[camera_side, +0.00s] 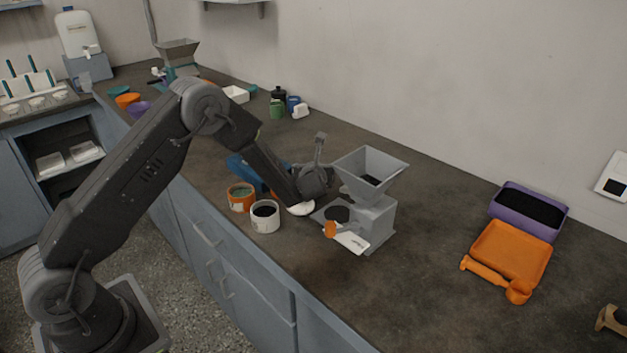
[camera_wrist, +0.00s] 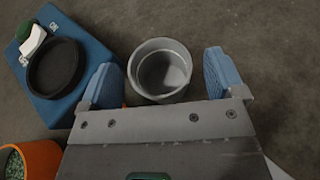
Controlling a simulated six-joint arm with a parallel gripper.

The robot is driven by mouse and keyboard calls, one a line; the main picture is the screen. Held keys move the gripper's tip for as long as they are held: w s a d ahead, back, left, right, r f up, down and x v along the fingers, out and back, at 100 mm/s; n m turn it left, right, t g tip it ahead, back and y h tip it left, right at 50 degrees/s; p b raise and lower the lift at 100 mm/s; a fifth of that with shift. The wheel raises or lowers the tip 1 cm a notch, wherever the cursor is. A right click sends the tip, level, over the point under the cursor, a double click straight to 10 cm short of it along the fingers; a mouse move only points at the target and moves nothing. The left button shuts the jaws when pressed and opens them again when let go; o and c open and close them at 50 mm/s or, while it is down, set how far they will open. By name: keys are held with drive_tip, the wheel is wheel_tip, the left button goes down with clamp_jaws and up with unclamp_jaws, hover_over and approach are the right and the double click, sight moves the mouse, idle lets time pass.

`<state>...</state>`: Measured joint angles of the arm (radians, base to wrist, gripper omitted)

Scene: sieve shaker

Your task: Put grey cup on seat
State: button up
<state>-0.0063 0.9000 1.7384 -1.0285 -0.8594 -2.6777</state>
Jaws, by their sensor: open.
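The grey cup (camera_wrist: 160,68) stands upright in the wrist view, and its inside looks empty. My gripper (camera_wrist: 163,80) is open, with one blue-padded finger to the left of the cup and one to the right. Gaps show on both sides, so the fingers do not grip it. The seat (camera_wrist: 56,68) appears to be the round black dish on top of a blue device (camera_wrist: 88,38), left of the cup. In the side view my arm hides the cup, the fingertips and most of the blue device (camera_side: 238,163).
An orange cup of green grains (camera_side: 241,198) and a white cup of black material (camera_side: 264,218) stand near the counter's front edge. A grey hopper machine (camera_side: 376,220) stands right of my wrist. An orange tray (camera_side: 512,252) and purple bin (camera_side: 528,190) lie farther right, past clear counter.

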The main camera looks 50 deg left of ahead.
drive_tip(key=shift+w+a+f, duration=0.25)
drive_tip(key=shift+w+a, duration=0.25)
drive_tip(key=shift+c, duration=0.3)
drive_tip(key=c, duration=1)
